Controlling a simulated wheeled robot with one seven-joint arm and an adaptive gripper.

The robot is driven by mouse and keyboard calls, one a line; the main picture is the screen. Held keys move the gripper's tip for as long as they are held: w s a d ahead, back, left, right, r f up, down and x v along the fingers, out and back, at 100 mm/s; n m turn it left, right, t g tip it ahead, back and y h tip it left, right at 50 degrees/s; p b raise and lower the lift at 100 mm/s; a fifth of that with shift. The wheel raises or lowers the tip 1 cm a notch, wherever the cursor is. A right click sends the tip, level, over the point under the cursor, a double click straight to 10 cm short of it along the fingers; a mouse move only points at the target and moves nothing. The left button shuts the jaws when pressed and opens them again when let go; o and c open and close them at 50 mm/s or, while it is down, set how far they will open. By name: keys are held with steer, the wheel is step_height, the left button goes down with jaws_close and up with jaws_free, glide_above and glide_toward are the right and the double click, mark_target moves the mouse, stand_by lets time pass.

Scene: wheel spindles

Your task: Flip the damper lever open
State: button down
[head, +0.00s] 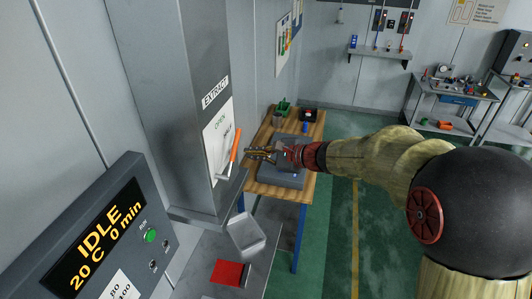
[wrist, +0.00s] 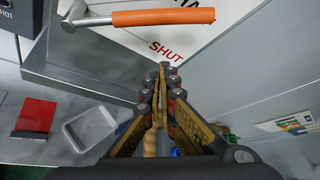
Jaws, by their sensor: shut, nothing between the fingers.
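The damper lever has an orange grip (head: 235,144) on a metal arm. It stands in front of a white plate (head: 215,150) on the grey duct, and points mostly upward in the head view. The plate shows green "OPEN" lettering, and red "SHUT" lettering shows in the wrist view. There the orange grip (wrist: 163,17) crosses the top of the picture. My gripper (head: 249,153) is shut and empty, just right of the lever in the head view. In the wrist view its fingertips (wrist: 160,68) are below the grip, with a visible gap.
A control box (head: 100,235) reading IDLE sits at the lower left. Below the duct are a clear tray (head: 246,234) and a red pad (head: 230,273) on a grey surface. A wooden bench (head: 264,194) with a grey case stands behind my gripper. The green floor is open.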

steer(key=s+a+r, duration=0.1)
steer(key=a+r+p, duration=0.1)
steer(key=shift+s+r, duration=0.35)
steer(key=shift+s+r, duration=0.1)
